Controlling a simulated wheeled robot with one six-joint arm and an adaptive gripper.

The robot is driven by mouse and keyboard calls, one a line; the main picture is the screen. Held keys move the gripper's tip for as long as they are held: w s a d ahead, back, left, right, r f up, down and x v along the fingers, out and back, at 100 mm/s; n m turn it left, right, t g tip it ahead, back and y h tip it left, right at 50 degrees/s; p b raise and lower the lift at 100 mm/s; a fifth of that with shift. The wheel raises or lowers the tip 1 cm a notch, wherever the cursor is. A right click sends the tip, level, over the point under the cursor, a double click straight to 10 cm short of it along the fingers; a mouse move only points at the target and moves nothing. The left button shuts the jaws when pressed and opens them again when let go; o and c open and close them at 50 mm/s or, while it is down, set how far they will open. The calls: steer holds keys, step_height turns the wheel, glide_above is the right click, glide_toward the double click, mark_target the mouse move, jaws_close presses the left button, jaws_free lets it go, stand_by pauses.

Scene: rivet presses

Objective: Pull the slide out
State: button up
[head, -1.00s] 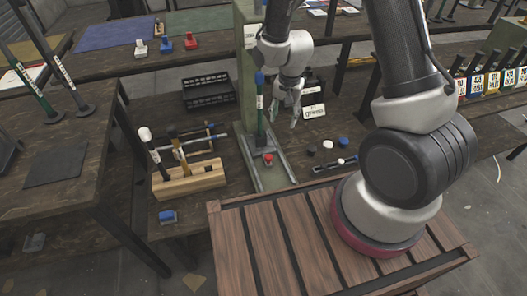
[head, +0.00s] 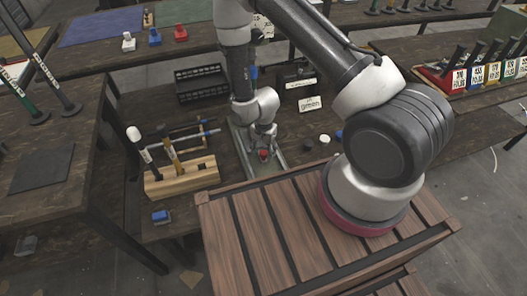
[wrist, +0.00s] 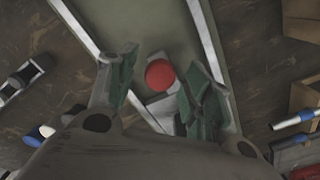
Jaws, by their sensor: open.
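The slide shows in the wrist view as a small light-grey block (wrist: 165,108) with a round red knob (wrist: 160,74) on top. It sits between the two pale rails of the press bed (wrist: 207,40). The red knob also shows in the head view (head: 264,154), just below my fingers. My gripper (wrist: 160,62) is open, with one green-padded finger on each side of the knob. I see gaps between the pads and the knob; contact is not visible. In the head view my gripper (head: 263,143) and arm hide much of the press.
A wooden tool rack (head: 182,178) with upright tools stands left of the press. A blue block (head: 160,216) lies at the table's front edge. A white card reading "green" (head: 309,104) and round caps (head: 325,139) are to the right. Black crates (head: 201,83) stand behind.

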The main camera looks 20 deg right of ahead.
steer(key=shift+f, duration=0.2)
jaws_close()
steer(key=shift+s, duration=0.1)
